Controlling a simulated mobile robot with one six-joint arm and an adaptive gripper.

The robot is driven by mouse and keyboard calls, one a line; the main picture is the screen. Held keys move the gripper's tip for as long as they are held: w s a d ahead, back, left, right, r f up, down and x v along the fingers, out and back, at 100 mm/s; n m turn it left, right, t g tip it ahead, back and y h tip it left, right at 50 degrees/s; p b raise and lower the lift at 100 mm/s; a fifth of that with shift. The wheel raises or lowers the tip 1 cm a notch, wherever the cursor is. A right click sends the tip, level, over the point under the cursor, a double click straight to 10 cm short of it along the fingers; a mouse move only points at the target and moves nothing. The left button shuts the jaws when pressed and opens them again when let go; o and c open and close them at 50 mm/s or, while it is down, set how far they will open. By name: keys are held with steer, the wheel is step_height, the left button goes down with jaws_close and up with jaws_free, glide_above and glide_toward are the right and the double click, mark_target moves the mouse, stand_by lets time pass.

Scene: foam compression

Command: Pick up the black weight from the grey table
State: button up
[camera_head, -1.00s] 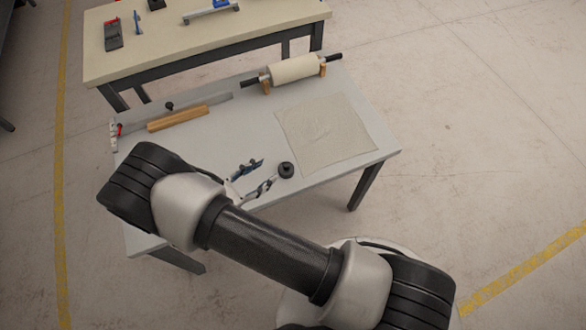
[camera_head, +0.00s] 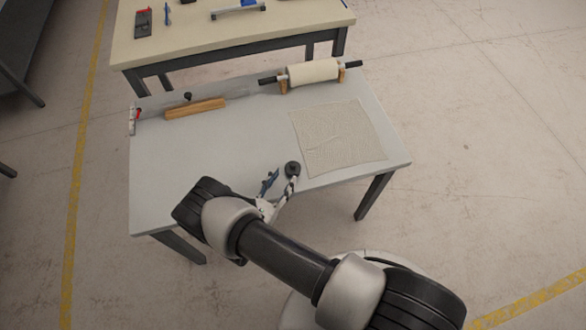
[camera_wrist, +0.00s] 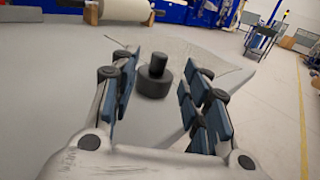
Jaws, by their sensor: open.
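The black weight (camera_head: 292,169) stands upright on the grey table (camera_head: 215,150), just left of the cloth's near corner. In the wrist view the black weight (camera_wrist: 155,80) has a wide round base and a narrower knob on top. My gripper (camera_head: 279,182) is low over the table beside the weight. In the wrist view my gripper (camera_wrist: 160,95) is open, with blue-padded fingers to the left and right of the weight. The weight appears between the fingers, toward their tips. I cannot tell whether either finger touches it.
A beige cloth (camera_head: 338,138) lies flat on the table's right side. A roller (camera_head: 313,71) on wooden supports stands at the back edge. A wooden-handled tool (camera_head: 195,108) lies at the back left. The table's left middle is clear. Another table (camera_head: 230,45) stands behind.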

mark_target(291, 166)
steer(key=x, duration=0.7)
steer(key=shift+w+d+b, duration=0.1)
steer(key=shift+w+b, duration=0.15)
steer(key=shift+b, duration=0.1)
steer(key=shift+c, duration=0.2)
jaws_close()
stand_by(0.4)
